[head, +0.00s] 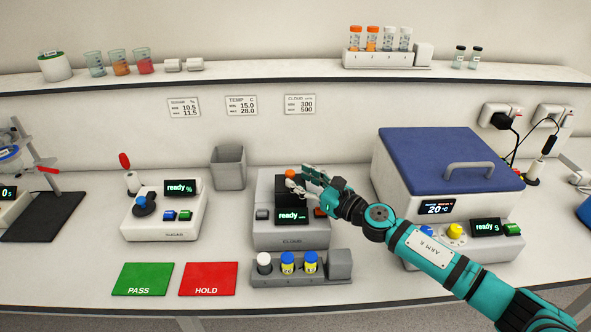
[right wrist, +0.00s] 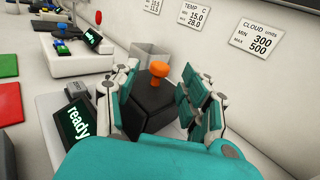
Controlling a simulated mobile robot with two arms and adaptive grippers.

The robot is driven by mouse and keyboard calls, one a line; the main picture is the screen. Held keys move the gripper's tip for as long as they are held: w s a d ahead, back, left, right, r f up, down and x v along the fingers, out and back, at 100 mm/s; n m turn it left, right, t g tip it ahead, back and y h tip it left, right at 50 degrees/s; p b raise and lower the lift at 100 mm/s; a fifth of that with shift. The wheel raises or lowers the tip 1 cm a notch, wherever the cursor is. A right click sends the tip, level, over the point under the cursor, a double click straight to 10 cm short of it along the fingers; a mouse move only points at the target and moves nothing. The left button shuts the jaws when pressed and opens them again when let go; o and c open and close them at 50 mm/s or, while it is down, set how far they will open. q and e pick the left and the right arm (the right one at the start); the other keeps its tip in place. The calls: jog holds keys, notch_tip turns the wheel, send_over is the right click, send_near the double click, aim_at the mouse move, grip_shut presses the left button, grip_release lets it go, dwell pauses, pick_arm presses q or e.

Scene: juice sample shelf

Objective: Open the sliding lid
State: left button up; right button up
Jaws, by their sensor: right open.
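The grey meter marked CLOUD (head: 290,236) stands mid-bench and its small screen reads ready. It has a black lid (head: 290,196) with an orange knob (head: 291,174) on top. In the right wrist view the black lid (right wrist: 155,110) and upright orange knob (right wrist: 159,76) lie between the spread fingers. My right gripper (head: 305,184) is open at the lid, its fingers on either side of the knob. I see a gap beside the knob; contact with the lid's sides cannot be told. My left gripper is not in view.
A rack (head: 301,279) with one white-capped and two blue-capped vials stands in front of the meter. A grey bin (head: 229,168) stands behind left. A box with a blue lid (head: 445,160) is at right. Green PASS (head: 142,279) and red HOLD (head: 208,279) mats lie front left.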

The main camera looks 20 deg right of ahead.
jog(key=shift+x, duration=1.15)
grip_shut()
